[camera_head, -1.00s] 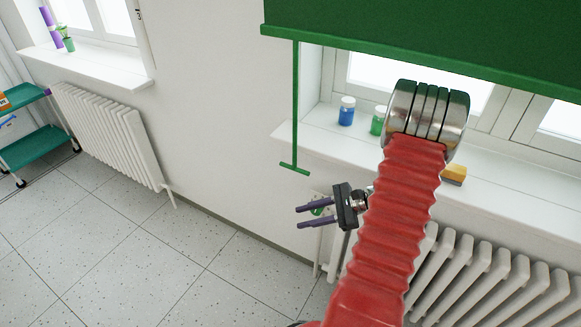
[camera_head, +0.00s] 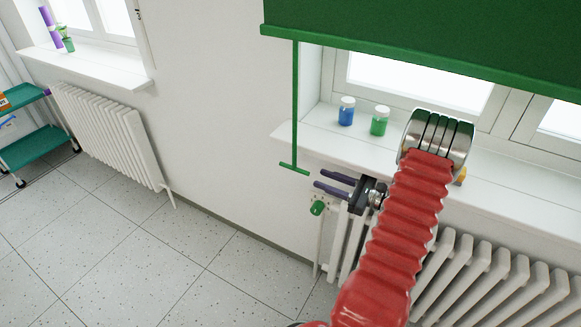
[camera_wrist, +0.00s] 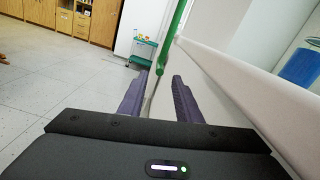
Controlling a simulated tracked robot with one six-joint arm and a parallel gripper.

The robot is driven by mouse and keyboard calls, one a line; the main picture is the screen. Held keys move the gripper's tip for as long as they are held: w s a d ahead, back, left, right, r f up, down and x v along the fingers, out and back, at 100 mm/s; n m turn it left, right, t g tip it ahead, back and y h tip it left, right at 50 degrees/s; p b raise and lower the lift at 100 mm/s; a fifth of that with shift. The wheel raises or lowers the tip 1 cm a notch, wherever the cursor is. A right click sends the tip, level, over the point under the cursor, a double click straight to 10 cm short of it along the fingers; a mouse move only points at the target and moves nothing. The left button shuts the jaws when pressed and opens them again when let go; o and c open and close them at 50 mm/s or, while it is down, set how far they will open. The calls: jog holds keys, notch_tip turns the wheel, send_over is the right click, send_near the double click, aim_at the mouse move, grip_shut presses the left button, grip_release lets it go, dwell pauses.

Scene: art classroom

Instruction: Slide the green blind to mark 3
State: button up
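The green blind (camera_head: 430,45) hangs partly lowered over the window at the top right. A thin green rod (camera_head: 295,105) hangs from its left end and ends in a short crossbar (camera_head: 294,168). My gripper (camera_head: 320,180) points left, just right of the crossbar and slightly below it. Its two purple fingers are apart with nothing between them. In the wrist view the rod (camera_wrist: 176,30) comes down to a green end (camera_wrist: 160,68) just beyond the gap between my fingertips (camera_wrist: 160,76). I cannot make out a mark 3 beside the blind.
A blue jar (camera_head: 346,112) and a green jar (camera_head: 379,121) stand on the windowsill (camera_head: 500,170). A white radiator (camera_head: 490,275) is below it, with a green valve knob (camera_head: 318,208) under my gripper. The floor to the left is open, with a teal cart (camera_head: 38,148) beyond.

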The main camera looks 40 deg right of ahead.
aim_at(296, 170)
jog(key=x, duration=1.3)
jog(key=shift+w, duration=0.35)
jog(key=shift+c, duration=0.3)
grip_shut()
jog(key=shift+a+f, duration=0.1)
